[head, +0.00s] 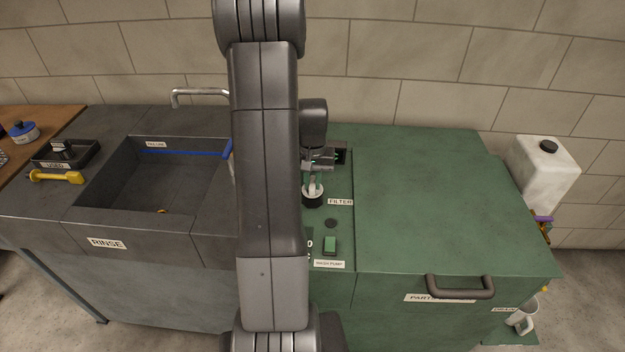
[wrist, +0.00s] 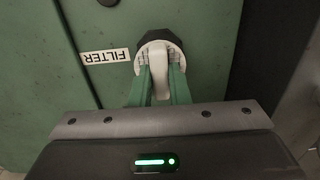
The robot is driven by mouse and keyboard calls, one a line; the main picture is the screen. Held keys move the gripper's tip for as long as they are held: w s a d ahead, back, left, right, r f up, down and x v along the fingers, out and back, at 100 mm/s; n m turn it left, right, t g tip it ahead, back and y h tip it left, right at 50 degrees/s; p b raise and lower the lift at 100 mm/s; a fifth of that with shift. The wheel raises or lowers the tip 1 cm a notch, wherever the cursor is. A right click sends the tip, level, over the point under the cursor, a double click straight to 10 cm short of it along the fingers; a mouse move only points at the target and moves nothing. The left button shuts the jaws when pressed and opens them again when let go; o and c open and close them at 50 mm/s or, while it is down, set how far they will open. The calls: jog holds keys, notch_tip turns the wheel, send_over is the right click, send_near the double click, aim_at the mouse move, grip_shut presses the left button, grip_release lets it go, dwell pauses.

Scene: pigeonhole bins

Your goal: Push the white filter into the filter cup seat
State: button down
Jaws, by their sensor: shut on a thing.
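The white filter (wrist: 156,72) is between the fingers of my gripper (wrist: 158,85) in the wrist view. Its rounded top sits over the dark ring of the filter cup seat (wrist: 146,38). In the head view the filter (head: 313,187) shows white above the black seat (head: 313,200), beside the FILTER label (head: 340,202). My gripper is shut on the filter. How deep the filter sits in the seat is hidden by the fingers and the filter itself.
A grey RINSE basin (head: 150,190) lies left. The green lid (head: 430,190) to the right is clear. A white jug (head: 541,170) stands far right.

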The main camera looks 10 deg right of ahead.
aim_at(312, 182)
jog(key=c, duration=1.3)
grip_release()
notch_tip(312, 182, up, 5)
jog(key=p, duration=0.3)
notch_tip(312, 182, up, 14)
jog(key=shift+f+b, duration=0.15)
jog(key=shift+b, duration=0.3)
